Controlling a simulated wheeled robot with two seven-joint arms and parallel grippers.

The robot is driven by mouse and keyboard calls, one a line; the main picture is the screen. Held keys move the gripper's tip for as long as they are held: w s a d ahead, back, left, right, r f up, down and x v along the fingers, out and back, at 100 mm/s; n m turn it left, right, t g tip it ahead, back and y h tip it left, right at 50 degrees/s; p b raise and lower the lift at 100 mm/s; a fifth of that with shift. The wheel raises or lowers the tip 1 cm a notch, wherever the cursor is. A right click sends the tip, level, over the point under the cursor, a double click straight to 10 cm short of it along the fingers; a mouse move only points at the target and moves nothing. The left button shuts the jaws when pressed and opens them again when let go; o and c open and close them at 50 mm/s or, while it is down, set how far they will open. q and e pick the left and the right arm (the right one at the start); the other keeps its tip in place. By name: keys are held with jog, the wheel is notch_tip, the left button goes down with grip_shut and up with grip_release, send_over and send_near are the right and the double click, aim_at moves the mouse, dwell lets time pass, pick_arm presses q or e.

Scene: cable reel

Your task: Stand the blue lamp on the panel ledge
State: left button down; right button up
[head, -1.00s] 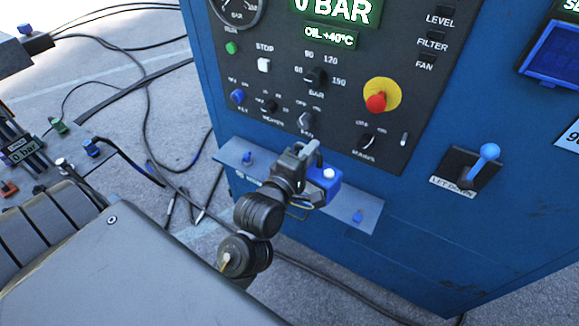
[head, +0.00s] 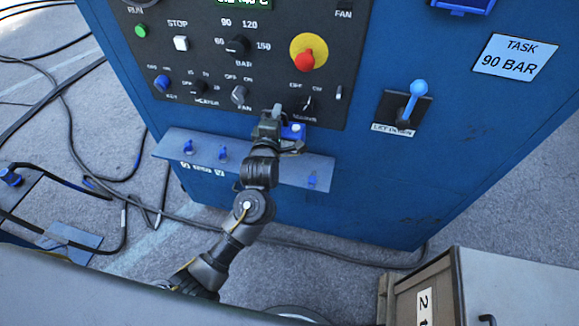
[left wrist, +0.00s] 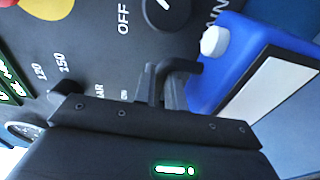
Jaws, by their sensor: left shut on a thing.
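The blue lamp (head: 293,131) is a small blue box with a white knob. My left gripper (head: 272,122) is shut on it and holds it close to the panel face, at or just above the ledge's rear edge. Whether it touches the ledge cannot be told. In the left wrist view the lamp (left wrist: 225,75) shows its blue body, white knob and a pale face, beside the dark left gripper fingers (left wrist: 172,85). The panel ledge (head: 205,150) is a blue-grey shelf below the controls; my left arm crosses in front of it. My right gripper is not in view.
A red knob (head: 304,61) and a blue-handled lever (head: 417,90) stick out of the panel. Cables (head: 85,160) lie on the floor at left. A crate (head: 430,290) stands at lower right.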

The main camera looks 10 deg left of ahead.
pick_arm(q)
jog(key=shift+w+d, duration=0.15)
jog(key=shift+w, duration=0.05)
jog(key=s+r+p, duration=0.2)
jog(key=s+p, duration=1.2)
jog(key=w+a+f+b, duration=0.1)
jog(key=w+f+b, duration=0.1)
jog(key=w+b, duration=0.2)
jog(key=w+f+b, duration=0.3)
jog(key=w+b, duration=0.1)
jog(key=w+a+f+b, duration=0.1)
jog(key=w+f+b, duration=0.1)
jog(key=w+b, duration=0.2)
jog(key=shift+w+a+f, duration=0.15)
jog(key=shift+a+f, duration=0.15)
jog(key=shift+w+a+f, duration=0.1)
jog(key=shift+w+f, duration=0.1)
jog(key=shift+w, duration=0.15)
jog(key=f+b, duration=0.4)
jog(key=shift+w+a+f+b, duration=0.1)
jog(key=shift+w+f+b, duration=0.05)
jog(key=shift+w+b, duration=0.2)
jog(key=shift+r, duration=0.2)
